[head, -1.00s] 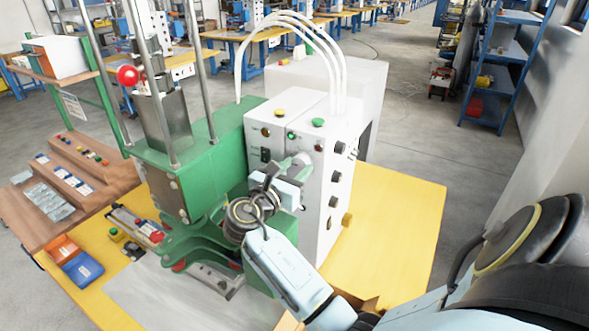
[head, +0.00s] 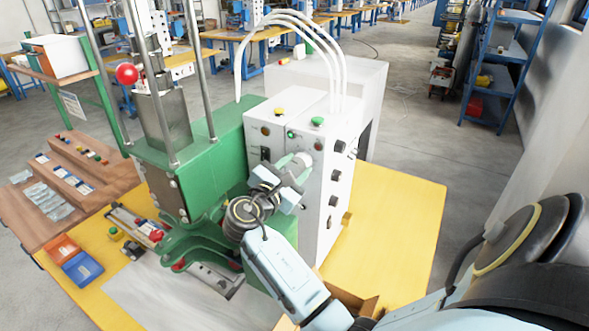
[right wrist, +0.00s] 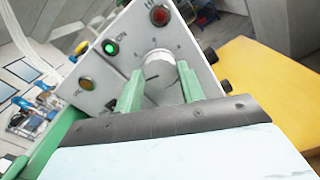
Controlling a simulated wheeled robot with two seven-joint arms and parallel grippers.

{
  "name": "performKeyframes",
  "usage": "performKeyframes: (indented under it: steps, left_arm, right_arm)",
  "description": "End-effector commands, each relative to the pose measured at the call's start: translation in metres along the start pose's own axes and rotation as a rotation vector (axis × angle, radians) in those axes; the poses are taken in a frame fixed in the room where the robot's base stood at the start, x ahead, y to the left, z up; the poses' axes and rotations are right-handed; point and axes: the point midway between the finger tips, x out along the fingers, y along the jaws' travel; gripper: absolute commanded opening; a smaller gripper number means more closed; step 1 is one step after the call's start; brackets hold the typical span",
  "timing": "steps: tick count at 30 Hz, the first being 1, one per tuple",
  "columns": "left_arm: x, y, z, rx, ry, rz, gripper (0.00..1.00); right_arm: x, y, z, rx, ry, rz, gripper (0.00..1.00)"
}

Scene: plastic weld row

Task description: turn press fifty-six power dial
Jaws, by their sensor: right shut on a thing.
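The power dial (right wrist: 158,74) is a pale round knob with a dark pointer line on the front panel of the white control box (head: 322,210). In the right wrist view the green fingertips of my right gripper (right wrist: 161,85) stand on both sides of the dial, shut on it. In the head view the right gripper (head: 294,178) is at the upper front of the box, partly hiding the dial. A lit green lamp (right wrist: 111,47), a red lamp (right wrist: 160,15) and an amber lamp (right wrist: 86,83) sit around the dial. My left gripper is not in view.
The green press frame (head: 205,150) with steel columns stands left of the box. The yellow table (head: 395,230) is clear at right. A cardboard box (head: 352,300) lies near my right forearm. Orange and blue bins (head: 82,268) sit at the left.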

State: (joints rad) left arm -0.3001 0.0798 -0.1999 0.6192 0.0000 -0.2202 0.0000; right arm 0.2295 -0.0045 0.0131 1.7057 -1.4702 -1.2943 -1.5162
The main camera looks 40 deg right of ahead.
Motion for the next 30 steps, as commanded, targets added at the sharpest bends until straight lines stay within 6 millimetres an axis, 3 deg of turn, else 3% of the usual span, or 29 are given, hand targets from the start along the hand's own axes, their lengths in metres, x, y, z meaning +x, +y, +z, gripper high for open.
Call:
performKeyframes:
  steps: [12, 28, 29, 30]
  left_arm:
    - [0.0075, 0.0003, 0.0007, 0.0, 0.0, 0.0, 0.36]
    - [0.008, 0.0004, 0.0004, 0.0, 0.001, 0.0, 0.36]
    - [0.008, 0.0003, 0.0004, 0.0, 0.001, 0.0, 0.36]
    - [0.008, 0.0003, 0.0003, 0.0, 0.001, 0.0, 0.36]
  right_arm:
    - [-0.0002, -0.0006, -0.0006, 0.194, 0.0, -0.001, 0.16]
    - [-0.0001, -0.0004, -0.0002, 0.217, 0.0, -0.001, 0.16]
    - [-0.0001, -0.0004, -0.0002, 0.217, 0.0, -0.001, 0.43]
    - [-0.0002, -0.0004, -0.0003, 0.217, 0.0, -0.001, 0.48]
